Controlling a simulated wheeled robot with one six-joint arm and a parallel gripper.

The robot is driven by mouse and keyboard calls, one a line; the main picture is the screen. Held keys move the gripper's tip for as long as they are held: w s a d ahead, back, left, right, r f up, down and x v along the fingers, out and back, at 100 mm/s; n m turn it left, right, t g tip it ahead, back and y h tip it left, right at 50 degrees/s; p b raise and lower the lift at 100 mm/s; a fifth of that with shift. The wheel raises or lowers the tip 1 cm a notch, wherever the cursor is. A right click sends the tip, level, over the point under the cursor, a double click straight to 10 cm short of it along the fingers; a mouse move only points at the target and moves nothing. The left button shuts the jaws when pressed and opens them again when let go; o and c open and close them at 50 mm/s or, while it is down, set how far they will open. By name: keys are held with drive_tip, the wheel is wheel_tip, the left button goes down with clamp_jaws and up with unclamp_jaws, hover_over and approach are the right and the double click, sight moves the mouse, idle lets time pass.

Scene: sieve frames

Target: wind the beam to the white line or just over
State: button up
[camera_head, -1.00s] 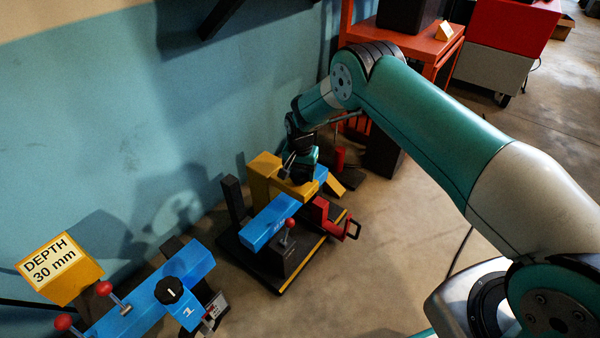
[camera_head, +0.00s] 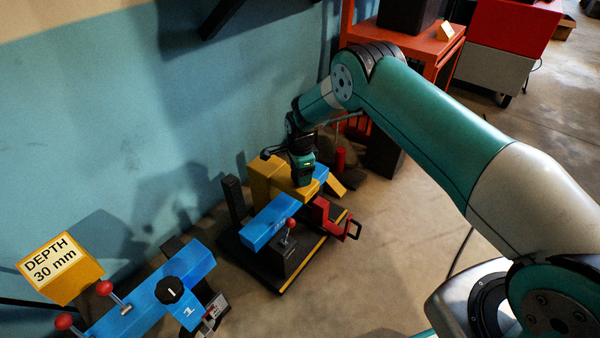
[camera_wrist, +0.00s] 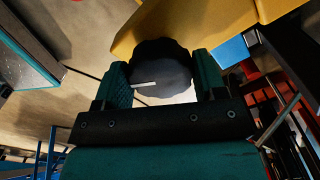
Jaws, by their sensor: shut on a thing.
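In the wrist view, my gripper (camera_wrist: 161,78) has a finger on each side of a dark scalloped knob (camera_wrist: 165,62) and is shut on it. A short white mark shows on the knob's face. In the head view, my gripper (camera_head: 303,184) points down at the yellow top part of the middle stand, and it hides the knob there. A blue beam (camera_head: 265,229) runs along this stand, beside a red-balled lever (camera_head: 290,222). Yellow bodywork (camera_wrist: 190,20) fills the top of the wrist view. I cannot make out the white line for the beam.
At the lower left, another blue beam (camera_head: 190,264) carries a black knob (camera_head: 170,290) and red-balled levers. A yellow "DEPTH 30 mm" sign (camera_head: 60,268) stands beside it. A red handle part (camera_head: 335,220) sits right of my stand. The blue wall is close behind; open floor lies to the right.

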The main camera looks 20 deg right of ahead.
drive_tip(key=m, duration=0.7)
drive_tip(key=shift+s+d+f, duration=0.15)
drive_tip(key=shift+s, duration=0.05)
drive_tip(key=m, duration=0.4)
drive_tip(key=shift+m, duration=1.7)
drive_tip(key=o, duration=0.9)
drive_tip(key=shift+w, duration=0.1)
